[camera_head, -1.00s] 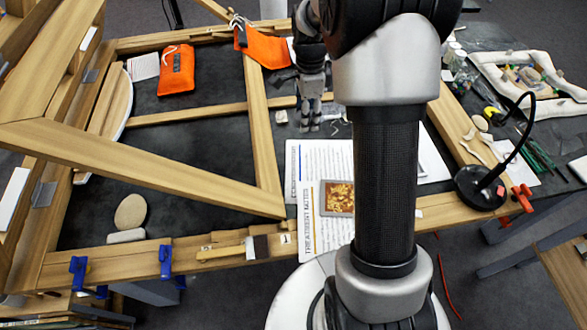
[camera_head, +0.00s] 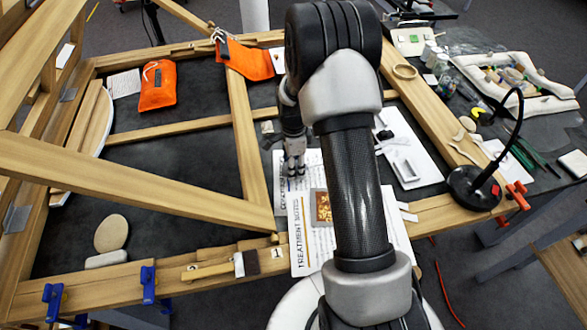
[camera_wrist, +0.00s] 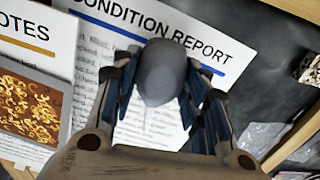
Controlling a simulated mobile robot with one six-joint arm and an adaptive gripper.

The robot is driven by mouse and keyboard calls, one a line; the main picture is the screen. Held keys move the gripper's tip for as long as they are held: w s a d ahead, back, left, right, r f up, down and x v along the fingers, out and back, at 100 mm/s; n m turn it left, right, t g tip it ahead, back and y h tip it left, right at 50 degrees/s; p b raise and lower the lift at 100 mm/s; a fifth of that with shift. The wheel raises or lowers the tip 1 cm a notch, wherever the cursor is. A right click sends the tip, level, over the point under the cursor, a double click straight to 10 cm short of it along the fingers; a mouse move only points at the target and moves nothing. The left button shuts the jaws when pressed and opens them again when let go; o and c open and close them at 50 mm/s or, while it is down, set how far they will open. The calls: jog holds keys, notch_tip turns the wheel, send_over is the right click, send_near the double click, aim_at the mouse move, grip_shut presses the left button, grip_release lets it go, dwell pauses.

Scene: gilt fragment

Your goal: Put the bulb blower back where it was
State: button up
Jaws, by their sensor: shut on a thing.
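The bulb blower (camera_wrist: 162,72) shows in the wrist view as a dark grey, rounded bulb. My gripper (camera_wrist: 160,88) is shut on it, with one finger on each side. Printed sheets headed "Condition Report" (camera_wrist: 232,42) lie behind the bulb in that view. In the head view my gripper (camera_head: 294,170) points down over the upper part of the papers, left of my arm. I cannot make out the blower there. The height of the blower above the paper is hard to tell.
A gilt fragment picture (camera_head: 322,208) lies on the treatment notes (camera_head: 308,248). Wooden frame bars (camera_head: 250,150) cross the dark table to the left. A white tray (camera_head: 405,160) and a black lamp base (camera_head: 472,187) are to the right. Orange pouches (camera_head: 158,85) lie at the back left.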

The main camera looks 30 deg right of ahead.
jog(key=shift+f, duration=0.75)
jog(key=shift+f, duration=0.1)
jog(key=o, duration=1.1)
jog(key=shift+o, duration=0.2)
